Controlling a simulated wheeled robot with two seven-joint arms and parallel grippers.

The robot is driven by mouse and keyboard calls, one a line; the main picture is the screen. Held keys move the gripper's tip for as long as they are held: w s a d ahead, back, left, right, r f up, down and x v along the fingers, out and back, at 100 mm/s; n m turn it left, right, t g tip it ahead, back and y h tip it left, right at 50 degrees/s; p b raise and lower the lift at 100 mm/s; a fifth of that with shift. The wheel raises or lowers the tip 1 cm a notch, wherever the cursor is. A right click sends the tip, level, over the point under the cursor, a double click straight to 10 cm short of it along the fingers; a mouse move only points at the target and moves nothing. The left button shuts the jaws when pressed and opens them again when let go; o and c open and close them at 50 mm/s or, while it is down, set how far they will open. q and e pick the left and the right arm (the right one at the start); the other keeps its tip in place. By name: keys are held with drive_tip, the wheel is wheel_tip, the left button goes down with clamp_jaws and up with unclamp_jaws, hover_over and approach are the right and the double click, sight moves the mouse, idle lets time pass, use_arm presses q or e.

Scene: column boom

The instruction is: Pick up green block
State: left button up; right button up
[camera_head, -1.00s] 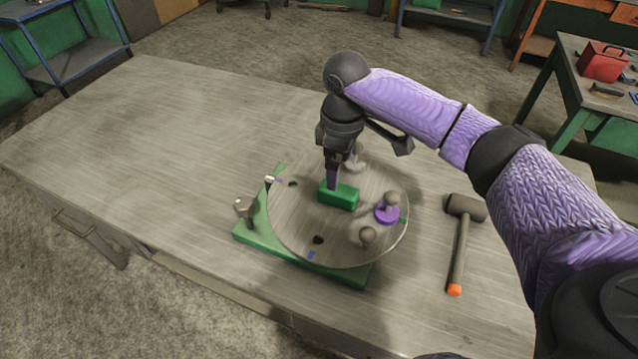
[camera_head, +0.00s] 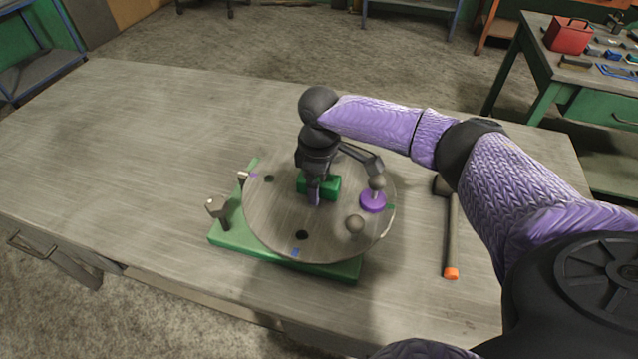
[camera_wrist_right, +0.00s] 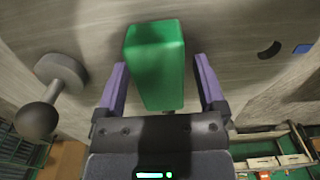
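The green block (camera_head: 331,188) lies on the round grey turntable disc (camera_head: 275,215), partly hidden by my right gripper. My right gripper (camera_head: 315,190) points down at the block, with one purple finger in front of it in the head view. In the right wrist view, the green block (camera_wrist_right: 157,65) stands between the two purple fingers of the right gripper (camera_wrist_right: 160,82). The fingers are apart, with a visible gap on each side of the block. My left gripper is not in view.
A mallet (camera_head: 451,235) lies to the right. The table's left side is clear.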

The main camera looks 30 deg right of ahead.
drive_tip(key=c, duration=0.7)
clamp_jaws()
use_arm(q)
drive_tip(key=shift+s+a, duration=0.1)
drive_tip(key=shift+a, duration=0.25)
use_arm(e)
wheel_tip(320, 180, up, 10)
drive_tip(key=p, duration=0.2)
drive_tip(key=shift+w+f+p, duration=0.1)
drive_tip(key=shift+p, duration=0.3)
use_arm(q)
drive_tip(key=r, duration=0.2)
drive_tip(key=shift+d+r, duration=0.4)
